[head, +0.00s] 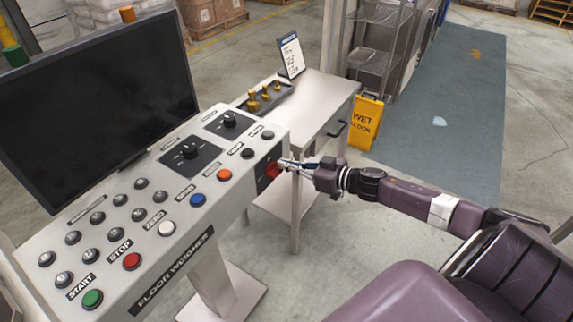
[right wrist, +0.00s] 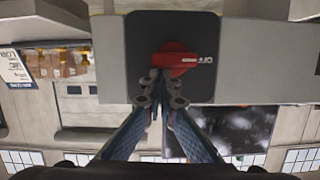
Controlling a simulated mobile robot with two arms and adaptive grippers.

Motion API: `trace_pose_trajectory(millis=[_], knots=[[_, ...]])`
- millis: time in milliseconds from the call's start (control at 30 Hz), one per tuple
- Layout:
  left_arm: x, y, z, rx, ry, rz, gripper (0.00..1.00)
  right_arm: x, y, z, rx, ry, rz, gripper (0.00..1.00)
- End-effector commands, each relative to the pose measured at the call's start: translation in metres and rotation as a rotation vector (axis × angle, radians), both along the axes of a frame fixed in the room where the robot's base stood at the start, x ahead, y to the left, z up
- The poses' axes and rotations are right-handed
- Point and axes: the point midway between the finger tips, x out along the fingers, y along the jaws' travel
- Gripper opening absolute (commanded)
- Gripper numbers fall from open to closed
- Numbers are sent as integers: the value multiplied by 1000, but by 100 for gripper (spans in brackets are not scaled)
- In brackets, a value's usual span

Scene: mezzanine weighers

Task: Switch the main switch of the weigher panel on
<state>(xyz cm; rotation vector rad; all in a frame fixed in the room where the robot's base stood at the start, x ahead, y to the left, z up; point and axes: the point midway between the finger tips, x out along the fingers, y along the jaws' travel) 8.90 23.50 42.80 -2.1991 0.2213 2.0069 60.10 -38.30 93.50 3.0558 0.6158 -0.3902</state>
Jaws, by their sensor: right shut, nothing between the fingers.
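The weigher panel (head: 120,225) is a sloped grey console marked FLOOR WEIGHER. Its main switch (head: 272,170) is a red rotary knob on a dark plate on the console's right end face. In the right wrist view the red knob (right wrist: 175,59) shows a pale mark pointing right, toward lettering that looks like an upside-down OFF. My right gripper (head: 284,163) is at the knob. In the wrist view its fingertips (right wrist: 162,82) are together, with nothing between them, at the knob's lower edge; I cannot tell whether they touch it. My left gripper is out of view.
A dark monitor (head: 95,100) stands behind the console. A grey side table (head: 315,105) with brass weights (head: 265,92) and a sign (head: 290,55) is beyond the knob. A yellow wet-floor sign (head: 366,120) stands by the table. The floor to the right is open.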

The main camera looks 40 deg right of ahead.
Motion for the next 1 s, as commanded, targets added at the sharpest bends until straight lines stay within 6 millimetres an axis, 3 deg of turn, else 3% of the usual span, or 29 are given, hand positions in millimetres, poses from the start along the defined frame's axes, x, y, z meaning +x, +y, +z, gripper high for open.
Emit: trace_pose_trajectory(millis=[733, 1000], knots=[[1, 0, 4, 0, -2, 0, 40, 1, -3, -4, 125, 54, 0, 0], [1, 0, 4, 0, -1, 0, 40, 3, -7, -7, 248, 106, 0, 0]])
